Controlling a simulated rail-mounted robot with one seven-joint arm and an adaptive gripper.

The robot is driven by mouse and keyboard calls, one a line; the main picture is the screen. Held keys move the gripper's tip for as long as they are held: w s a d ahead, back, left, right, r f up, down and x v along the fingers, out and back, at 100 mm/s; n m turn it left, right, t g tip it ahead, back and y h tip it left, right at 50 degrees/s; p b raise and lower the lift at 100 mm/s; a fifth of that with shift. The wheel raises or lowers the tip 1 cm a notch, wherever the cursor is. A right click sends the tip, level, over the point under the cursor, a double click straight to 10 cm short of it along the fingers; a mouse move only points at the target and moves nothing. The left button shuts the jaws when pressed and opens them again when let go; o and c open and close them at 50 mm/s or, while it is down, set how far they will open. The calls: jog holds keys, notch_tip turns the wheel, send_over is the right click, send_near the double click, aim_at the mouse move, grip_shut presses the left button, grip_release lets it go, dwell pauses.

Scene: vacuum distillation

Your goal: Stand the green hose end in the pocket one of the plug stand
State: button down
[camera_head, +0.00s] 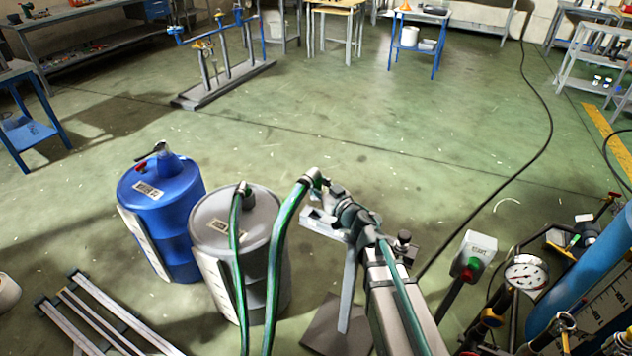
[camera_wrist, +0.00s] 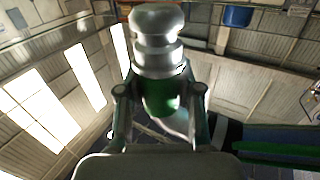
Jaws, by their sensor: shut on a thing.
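My gripper (camera_head: 325,187) is shut on the green hose end. In the wrist view, the silver stepped fitting of the green hose end (camera_wrist: 157,38) points up between the two fingers, with a green sleeve below it. In the head view, the green hose (camera_head: 283,225) rises from the lower edge and bends over at the gripper. The plug stand (camera_head: 347,285) is a grey post on a dark base plate, with a light head just below and beside the gripper. The arm hides part of that head, and I cannot tell which pocket is which.
A grey drum (camera_head: 262,215) with another green hose on its top stands left of the stand. A blue drum (camera_head: 165,208) is beyond it. A start button box (camera_head: 473,254), a gauge (camera_head: 526,272) and a blue cylinder (camera_head: 590,270) crowd the right. Open floor lies behind.

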aim_at(316, 197)
jog(key=shift+r, duration=0.2)
jog(key=shift+f+b, duration=1.25)
jog(key=shift+f, duration=1.85)
jog(key=shift+p, duration=1.2)
jog(key=shift+f+b, duration=0.35)
jog(key=shift+f, duration=0.4)
jog(key=shift+r+p, duration=0.45)
jog(key=shift+p, duration=0.25)
jog(key=shift+p, duration=0.65)
dwell(1.4)
